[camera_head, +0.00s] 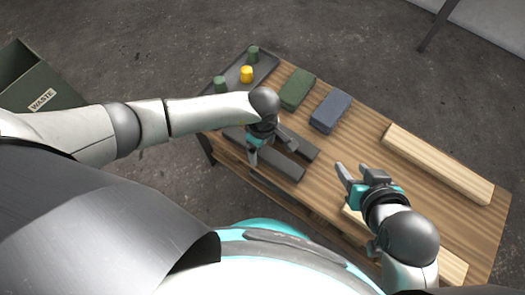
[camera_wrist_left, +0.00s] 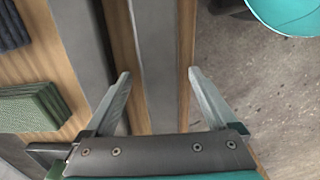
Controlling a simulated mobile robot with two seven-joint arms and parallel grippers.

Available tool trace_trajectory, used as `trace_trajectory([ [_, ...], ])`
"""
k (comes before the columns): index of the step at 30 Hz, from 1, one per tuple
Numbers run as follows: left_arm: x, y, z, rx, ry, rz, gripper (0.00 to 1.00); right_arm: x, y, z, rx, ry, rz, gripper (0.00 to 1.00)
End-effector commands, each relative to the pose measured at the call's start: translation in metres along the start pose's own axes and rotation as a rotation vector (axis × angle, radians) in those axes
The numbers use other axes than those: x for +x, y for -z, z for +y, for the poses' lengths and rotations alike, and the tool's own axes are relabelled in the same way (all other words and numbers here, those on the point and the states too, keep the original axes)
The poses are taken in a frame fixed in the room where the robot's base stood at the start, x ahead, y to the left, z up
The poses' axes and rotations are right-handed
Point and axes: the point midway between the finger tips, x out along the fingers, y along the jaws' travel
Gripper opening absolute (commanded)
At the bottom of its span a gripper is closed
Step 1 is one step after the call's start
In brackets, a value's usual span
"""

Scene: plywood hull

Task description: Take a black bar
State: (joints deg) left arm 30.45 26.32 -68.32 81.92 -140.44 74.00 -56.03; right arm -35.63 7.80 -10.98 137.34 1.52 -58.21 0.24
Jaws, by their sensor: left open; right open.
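Two black bars lie side by side on the wooden table in the head view, a near one (camera_head: 285,168) and a far one (camera_head: 305,148). Both are partly hidden by my left gripper (camera_head: 270,154). In the left wrist view the open left gripper (camera_wrist_left: 159,74) has one finger on each side of the near bar (camera_wrist_left: 156,45), with gaps between fingers and bar. The far bar (camera_wrist_left: 82,45) is left of the fingers there. I cannot tell the gripper's height over the bar. My right gripper (camera_head: 353,168) is open and empty over the table's middle.
A green block (camera_head: 297,90) and a blue block (camera_head: 330,111) lie behind the bars. A dark tray (camera_head: 265,68) holds green and yellow cylinders. Pale wooden beams lie at the right (camera_head: 440,165) and under my right arm (camera_head: 452,266). A waste bin (camera_head: 40,88) stands left.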

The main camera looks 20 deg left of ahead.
Motion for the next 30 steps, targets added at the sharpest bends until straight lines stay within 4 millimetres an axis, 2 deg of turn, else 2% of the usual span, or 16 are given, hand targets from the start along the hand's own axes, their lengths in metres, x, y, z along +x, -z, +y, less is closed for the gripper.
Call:
trace_trajectory([
  [12, 0.0038, 0.0001, 0.0, 0.0, 0.0, 0.0, 0.91, 0.0032, 0.0034, -0.0045, 0.001, 0.012, 0.04, 0.5],
  [30, 0.0037, 0.0003, 0.0001, -0.001, 0.0, 0.0, 0.24, 0.0033, 0.0033, -0.0042, 0.001, 0.011, 0.04, 0.5],
])
